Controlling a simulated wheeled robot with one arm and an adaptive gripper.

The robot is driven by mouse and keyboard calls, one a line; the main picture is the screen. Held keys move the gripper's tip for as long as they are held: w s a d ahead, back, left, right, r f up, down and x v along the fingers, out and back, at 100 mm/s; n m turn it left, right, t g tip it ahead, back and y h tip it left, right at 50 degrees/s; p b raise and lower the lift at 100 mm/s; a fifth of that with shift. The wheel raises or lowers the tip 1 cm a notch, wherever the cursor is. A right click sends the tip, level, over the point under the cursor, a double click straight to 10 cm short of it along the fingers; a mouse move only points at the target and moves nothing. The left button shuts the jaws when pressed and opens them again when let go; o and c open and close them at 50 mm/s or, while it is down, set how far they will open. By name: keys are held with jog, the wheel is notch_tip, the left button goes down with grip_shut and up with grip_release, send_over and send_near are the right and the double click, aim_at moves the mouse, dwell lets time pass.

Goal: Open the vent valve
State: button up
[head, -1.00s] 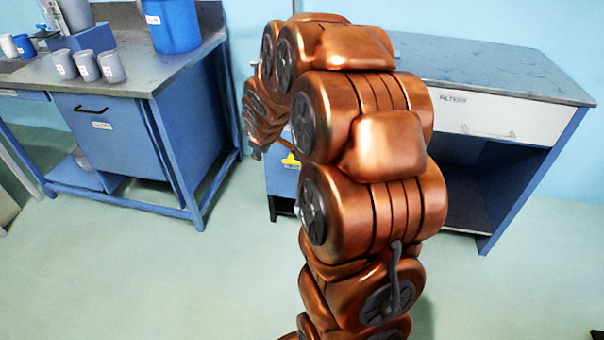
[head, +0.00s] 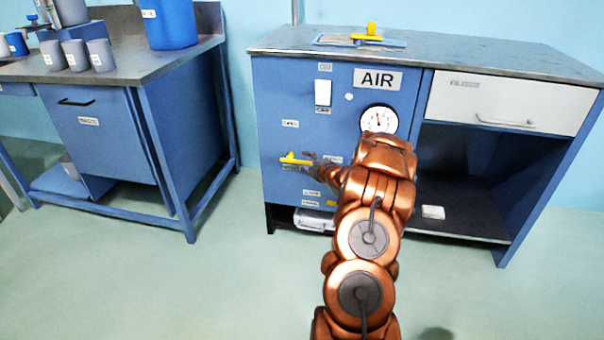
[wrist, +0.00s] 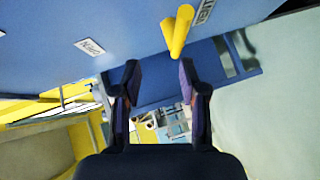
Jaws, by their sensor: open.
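A yellow lever handle (head: 295,158) sticks out of the blue front panel of the AIR cabinet, lying about level. My gripper (head: 318,165) is just right of the handle, partly hidden by my arm. In the wrist view the handle (wrist: 177,32) is beyond the fingertips, near the right one. My gripper (wrist: 160,70) is open there with nothing between its fingers. I cannot tell whether a fingertip touches the handle. A second yellow handle (head: 371,32) sits on a plate on the cabinet top.
The panel also bears a white switch (head: 323,92) and a round gauge (head: 379,119). A white drawer (head: 506,103) is at right above an open shelf. A blue bench (head: 110,135) with several cups stands left, with clear floor between.

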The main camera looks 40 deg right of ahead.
aim_at(302, 162)
jog(key=shift+n+t, duration=0.4)
jog(key=shift+n, duration=0.1)
jog(key=shift+w+d+f+b, duration=0.45)
jog(key=shift+w+f, duration=0.3)
jog(key=shift+w, duration=0.25)
jog(key=shift+w+d+f+b, duration=0.5)
jog(key=shift+w+f, duration=0.25)
jog(key=shift+w, duration=0.25)
jog(key=shift+w+d+f+b, duration=0.45)
jog(key=shift+w+f, duration=0.3)
jog(key=shift+w, duration=0.25)
grip_shut()
